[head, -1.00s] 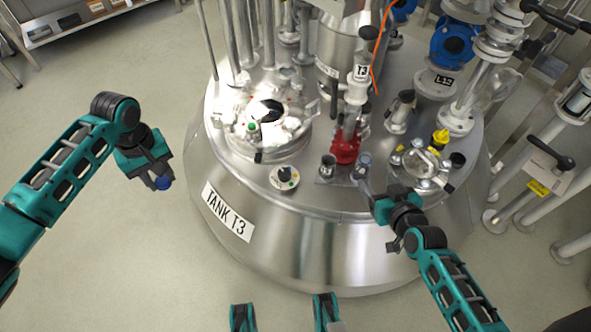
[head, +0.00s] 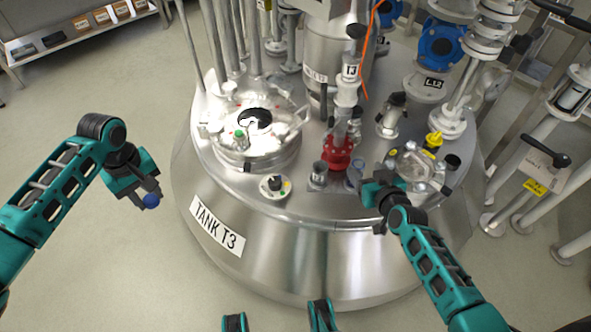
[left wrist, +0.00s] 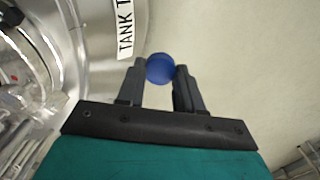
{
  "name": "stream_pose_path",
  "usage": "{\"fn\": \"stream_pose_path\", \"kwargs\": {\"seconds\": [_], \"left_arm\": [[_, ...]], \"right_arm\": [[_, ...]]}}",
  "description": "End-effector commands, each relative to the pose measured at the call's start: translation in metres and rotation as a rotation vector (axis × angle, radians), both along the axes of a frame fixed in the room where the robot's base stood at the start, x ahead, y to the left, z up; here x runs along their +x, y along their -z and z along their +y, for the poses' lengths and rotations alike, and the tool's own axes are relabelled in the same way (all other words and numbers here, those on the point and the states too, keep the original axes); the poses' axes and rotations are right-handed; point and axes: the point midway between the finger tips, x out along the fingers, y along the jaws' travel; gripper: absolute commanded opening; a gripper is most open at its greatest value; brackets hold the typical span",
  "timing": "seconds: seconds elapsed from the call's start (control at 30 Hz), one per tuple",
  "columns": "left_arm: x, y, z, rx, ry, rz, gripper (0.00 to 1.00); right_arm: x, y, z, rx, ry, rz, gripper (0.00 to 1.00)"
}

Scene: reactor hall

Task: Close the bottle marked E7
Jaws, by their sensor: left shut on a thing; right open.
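My left gripper (head: 147,192) is shut on a round blue cap (head: 151,201), held out over the floor left of the tank. In the left wrist view the cap (left wrist: 160,69) sits between the two fingertips. My right gripper (head: 366,188) is open at the front right of the tank top, close to a small bluish, clear bottle-like thing (head: 355,172). I cannot tell whether the fingers are around it or beside it. A dark-topped grey vessel (head: 318,175) stands to its left. No E7 mark is readable on either.
The steel tank (head: 290,262), labelled TANK T3, fills the middle. A red valve fitting (head: 337,152), a round hatch (head: 262,160), a knob (head: 273,186) and a sight glass (head: 415,168) crowd its top. The floor at left is clear; a shelf (head: 75,40) stands behind.

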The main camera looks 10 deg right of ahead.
Motion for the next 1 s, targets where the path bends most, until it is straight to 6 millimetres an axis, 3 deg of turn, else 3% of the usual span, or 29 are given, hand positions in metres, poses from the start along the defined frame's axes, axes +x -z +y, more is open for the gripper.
{"fn": "stream_pose_path", "kwargs": {"seconds": [0.47, 0.7, 1.0], "left_arm": [[0.0, 0.006, 0.0, 0.0, 0.0, 0.0, 0.08], [0.0, 0.031, 0.0, 0.0, 0.0, 0.0, 0.08], [0.0, 0.035, 0.0, 0.0, 0.0, 0.0, 0.08]], "right_arm": [[0.01, 0.005, 0.001, 0.001, -0.001, 0.0, 0.67], [0.039, 0.025, -0.001, 0.002, 0.0, -0.001, 0.67], [0.055, 0.028, 0.0, 0.001, -0.001, 0.001, 0.67]]}}
